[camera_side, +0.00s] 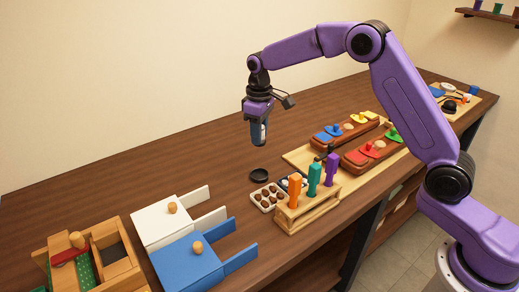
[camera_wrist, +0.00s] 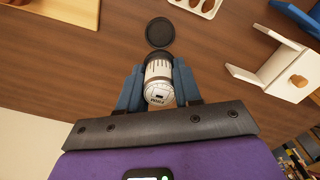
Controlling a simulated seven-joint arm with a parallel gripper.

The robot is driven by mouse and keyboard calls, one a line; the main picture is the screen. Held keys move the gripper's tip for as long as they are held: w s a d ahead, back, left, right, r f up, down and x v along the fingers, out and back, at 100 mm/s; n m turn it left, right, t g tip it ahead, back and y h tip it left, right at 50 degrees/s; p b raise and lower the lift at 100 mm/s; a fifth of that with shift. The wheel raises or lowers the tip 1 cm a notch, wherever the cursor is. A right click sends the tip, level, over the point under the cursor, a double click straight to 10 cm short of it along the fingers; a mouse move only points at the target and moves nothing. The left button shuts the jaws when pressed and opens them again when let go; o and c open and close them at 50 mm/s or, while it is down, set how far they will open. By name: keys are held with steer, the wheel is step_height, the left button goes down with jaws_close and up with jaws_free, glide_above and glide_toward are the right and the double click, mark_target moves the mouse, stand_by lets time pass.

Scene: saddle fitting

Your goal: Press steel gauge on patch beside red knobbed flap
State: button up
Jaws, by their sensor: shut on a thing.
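My gripper (camera_side: 258,134) is shut on the steel gauge, a silver cylinder with dark scale marks, held above the table in the side view. In the wrist view the gauge (camera_wrist: 158,82) sits between the two blue fingers. The red knobbed flap (camera_side: 356,158) lies on the front wooden block (camera_side: 362,169) at the right of the side view, well away from the gripper. A small pale patch (camera_side: 380,144) shows beside it, between the red flap and a green flap (camera_side: 393,135). The wrist view does not show the flaps.
A black round dish (camera_side: 259,175) stands below the gripper; it also shows in the wrist view (camera_wrist: 159,32). A rear block with blue (camera_side: 322,136) and yellow flaps, a rack of handled tools (camera_side: 308,205), and white (camera_side: 168,222) and blue (camera_side: 190,263) boxes stand around. The table behind is clear.

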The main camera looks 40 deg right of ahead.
step_height(320, 180, up, 4)
steer(key=shift+f, duration=0.15)
steer(key=s+d+m, duration=0.2)
steer(key=s+d, duration=0.1)
steer(key=d, duration=0.5)
steer(key=s+d+m, duration=0.1)
steer(key=s+d, duration=0.3)
steer(key=d, duration=0.4)
steer(key=m, duration=0.3)
glide_above(357, 156)
step_height(357, 156, down, 4)
steer(key=shift+d+f, duration=0.1)
steer(key=shift+f, duration=0.05)
steer(key=shift+w+f, duration=0.1)
steer(key=shift+f, duration=1.9)
steer(key=shift+f, duration=0.9)
steer(key=o, duration=1)
steer(key=shift+c, duration=0.2)
